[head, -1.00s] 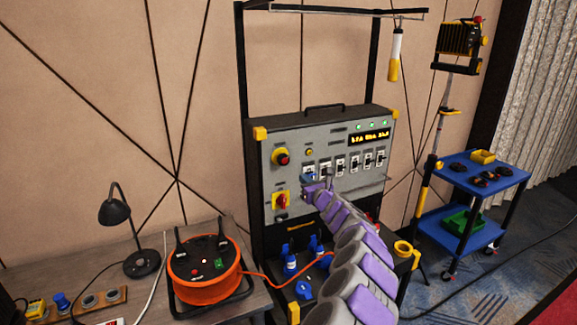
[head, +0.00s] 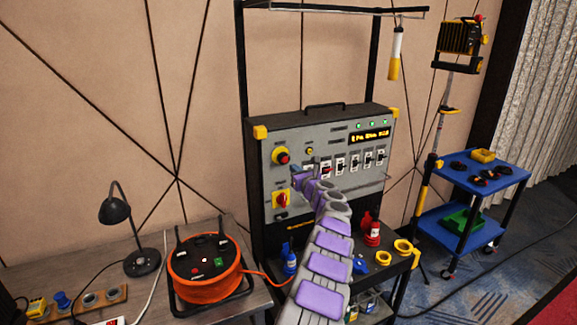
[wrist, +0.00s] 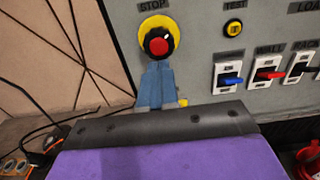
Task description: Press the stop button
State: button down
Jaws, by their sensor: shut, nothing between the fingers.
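The stop button (head: 282,157) is a red mushroom button on a yellow ring at the upper left of the grey control panel (head: 318,143). In the wrist view the stop button (wrist: 159,43) sits under the label STOP. My gripper (wrist: 156,72) is shut and empty, its blue-grey fingers just below the red button. Their tips overlap the lower edge of the yellow ring in the picture; I cannot tell whether they touch. In the head view my gripper (head: 294,170) is small, in front of the panel's left part.
A small yellow test button (wrist: 233,28) is right of the stop button. Below it are several switches (wrist: 229,76). A red-and-yellow rotary switch (head: 281,200) is below the stop button. An orange cable reel (head: 204,268) and lamp (head: 141,262) stand on the left table.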

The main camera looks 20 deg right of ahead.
aim_at(285, 161)
jog(key=shift+w+f, duration=0.15)
jog(key=shift+w, duration=2.2)
jog(key=shift+w+a, duration=0.15)
jog(key=shift+w, duration=0.3)
